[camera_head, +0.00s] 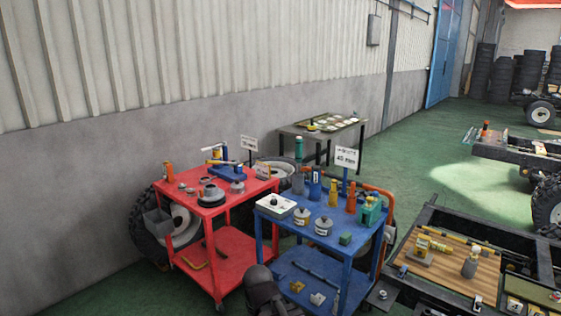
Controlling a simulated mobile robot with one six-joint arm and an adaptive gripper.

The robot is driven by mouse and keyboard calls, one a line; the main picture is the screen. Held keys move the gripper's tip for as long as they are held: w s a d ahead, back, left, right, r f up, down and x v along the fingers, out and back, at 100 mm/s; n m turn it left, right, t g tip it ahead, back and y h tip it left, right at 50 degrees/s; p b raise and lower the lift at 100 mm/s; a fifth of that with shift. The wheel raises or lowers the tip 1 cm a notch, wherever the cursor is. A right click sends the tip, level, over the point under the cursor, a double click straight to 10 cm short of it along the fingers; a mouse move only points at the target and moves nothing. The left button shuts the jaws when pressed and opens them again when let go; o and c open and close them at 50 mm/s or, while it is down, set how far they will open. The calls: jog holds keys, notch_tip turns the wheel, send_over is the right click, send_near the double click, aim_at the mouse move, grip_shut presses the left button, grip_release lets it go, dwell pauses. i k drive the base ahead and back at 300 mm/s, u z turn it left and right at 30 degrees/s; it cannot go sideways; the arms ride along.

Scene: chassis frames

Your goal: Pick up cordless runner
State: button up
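I cannot tell for certain which thing is the cordless runner. A yellow tool-like object (424,247) lies on the wooden board (455,277) on the chassis frame at the lower right. A blue device with a pale bar on top (226,172) stands at the back of the red cart and is also too small to identify. A dark rounded part at the bottom edge seems to be my own arm. My gripper's fingers are not in view.
The red cart (228,202) and blue cart (330,248) stand side by side, crowded with bottles, cans and small parts. A table (318,137) is behind the carts. Green floor (425,150) is open beyond.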

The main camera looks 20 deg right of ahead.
aim_at(299, 140)
jog(key=u, duration=0.5)
jog(key=i, duration=0.65)
jog(key=u, duration=0.45)
jog(key=i, duration=1.55)
jog(key=z, duration=0.6)
jog(key=i, duration=0.6)
jog(key=z, duration=0.75)
jog(key=i, duration=0.45)
jog(key=z, duration=0.25)
